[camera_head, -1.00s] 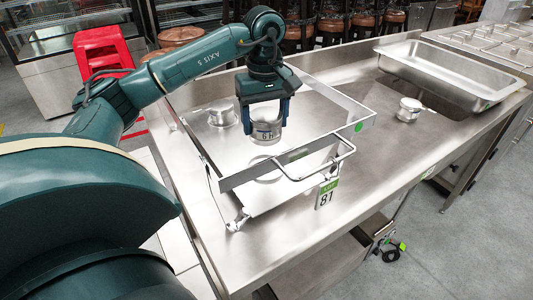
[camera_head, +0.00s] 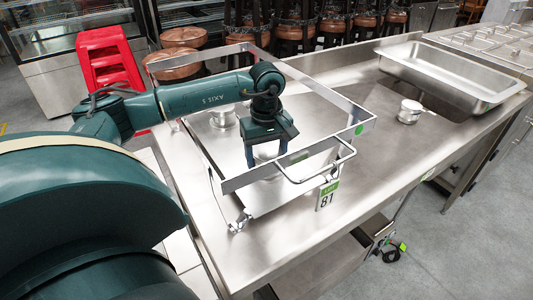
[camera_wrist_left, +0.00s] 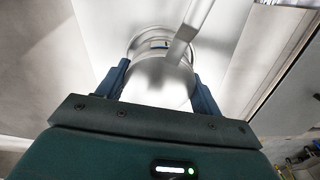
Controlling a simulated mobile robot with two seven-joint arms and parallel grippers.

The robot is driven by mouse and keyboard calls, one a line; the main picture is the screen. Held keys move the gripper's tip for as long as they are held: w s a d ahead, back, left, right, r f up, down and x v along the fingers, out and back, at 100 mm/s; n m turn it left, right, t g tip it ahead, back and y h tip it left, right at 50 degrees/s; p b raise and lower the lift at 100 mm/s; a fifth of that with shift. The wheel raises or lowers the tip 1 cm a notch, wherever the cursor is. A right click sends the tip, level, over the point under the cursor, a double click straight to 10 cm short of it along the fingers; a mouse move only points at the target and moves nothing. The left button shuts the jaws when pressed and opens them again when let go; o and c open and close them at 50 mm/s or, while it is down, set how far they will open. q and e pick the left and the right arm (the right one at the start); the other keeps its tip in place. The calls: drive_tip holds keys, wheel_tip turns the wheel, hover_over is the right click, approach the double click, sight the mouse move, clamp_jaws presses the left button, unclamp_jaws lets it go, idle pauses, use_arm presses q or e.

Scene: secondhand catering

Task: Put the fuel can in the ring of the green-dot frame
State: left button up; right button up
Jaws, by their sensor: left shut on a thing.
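The chafing frame with the green dot (camera_head: 359,130) stands on the steel table, an open rectangular wire-and-strip frame. My left gripper (camera_head: 266,157) points down inside it near the front rail, shut on a silver fuel can (camera_head: 266,150). The gripper's fingers hide most of the can. In the left wrist view the can (camera_wrist_left: 160,88) sits between both blue fingers, and a pale bar crosses in front of it. The ring is hidden under the gripper and can, so I cannot tell whether the can is inside it. My right gripper is not in view.
Another silver can (camera_head: 222,117) stands at the back left of the frame. A lidded or handled can (camera_head: 410,110) stands on the table to the right. A steel pan (camera_head: 455,72) lies beyond it. A lot tag (camera_head: 327,195) hangs at the front edge.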

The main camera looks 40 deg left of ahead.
sight(267, 150)
use_arm(q)
drive_tip(key=o, duration=1.1)
drive_tip(key=shift+f, duration=0.1)
drive_tip(key=shift+o, duration=0.2)
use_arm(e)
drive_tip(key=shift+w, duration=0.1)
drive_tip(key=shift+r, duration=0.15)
use_arm(q)
wheel_tip(267, 150, up, 12)
drive_tip(key=b, duration=0.1)
drive_tip(key=shift+r, duration=0.2)
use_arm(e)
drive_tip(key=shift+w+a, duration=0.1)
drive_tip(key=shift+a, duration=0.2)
